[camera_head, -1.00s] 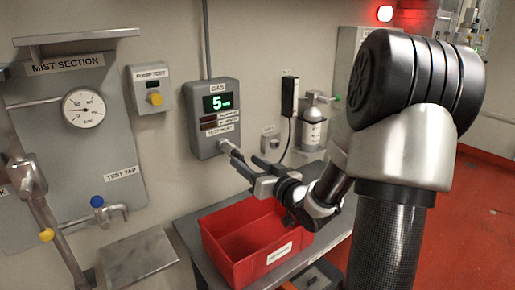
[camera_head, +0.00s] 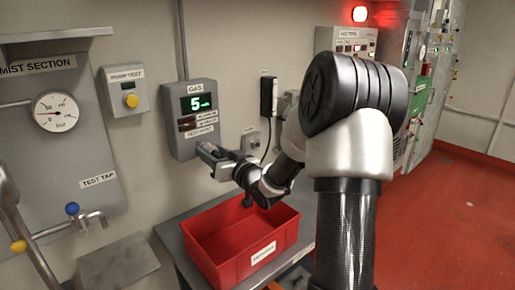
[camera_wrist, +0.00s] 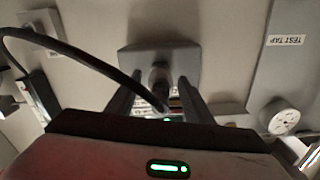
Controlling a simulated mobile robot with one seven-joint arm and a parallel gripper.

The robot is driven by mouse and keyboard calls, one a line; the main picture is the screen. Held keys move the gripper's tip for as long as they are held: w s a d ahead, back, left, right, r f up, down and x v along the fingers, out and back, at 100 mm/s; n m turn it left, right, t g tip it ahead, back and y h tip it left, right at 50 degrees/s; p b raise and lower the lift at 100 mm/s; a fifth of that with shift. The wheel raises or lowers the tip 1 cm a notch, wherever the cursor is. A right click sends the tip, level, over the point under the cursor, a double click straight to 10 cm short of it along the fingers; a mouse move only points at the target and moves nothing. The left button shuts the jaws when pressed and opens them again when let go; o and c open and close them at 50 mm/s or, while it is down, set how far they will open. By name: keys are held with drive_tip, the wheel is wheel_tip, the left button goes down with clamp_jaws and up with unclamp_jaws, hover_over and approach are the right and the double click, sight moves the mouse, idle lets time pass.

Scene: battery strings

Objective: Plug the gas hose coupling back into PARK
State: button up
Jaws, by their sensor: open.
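The grey gas box (camera_head: 193,118) hangs on the wall with a green "5" on its display. My gripper (camera_head: 207,151) is at the lower edge of this box. In the wrist view my gripper (camera_wrist: 158,88) is open, one finger on each side of a dark round coupling (camera_wrist: 159,74) below the grey gas box (camera_wrist: 150,58). I cannot tell whether the fingers touch it. A black hose (camera_wrist: 98,62) runs from the coupling area to the left. A small grey wall fitting (camera_head: 250,139) sits right of the gas box; I cannot read a PARK label on it.
A red bin (camera_head: 238,240) stands on the grey bench below my arm. A black wall unit (camera_head: 267,95) hangs right of the gas box. The test tap (camera_head: 85,216) and gauge (camera_head: 57,111) are at the left. Red floor lies open at the right.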

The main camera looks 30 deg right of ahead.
sight(219, 156)
clamp_jaws()
drive_tip(key=shift+s+d, duration=0.1)
drive_tip(key=shift+s, duration=0.55)
drive_tip(key=shift+s+d, duration=0.15)
drive_tip(key=shift+s, duration=0.45)
drive_tip(key=shift+s+d, duration=0.15)
drive_tip(key=shift+s, duration=0.4)
idle(0.4)
drive_tip(key=shift+s+d, duration=0.25)
drive_tip(key=shift+s, duration=1)
drive_tip(key=shift+s+d, duration=0.2)
drive_tip(key=shift+s, duration=1)
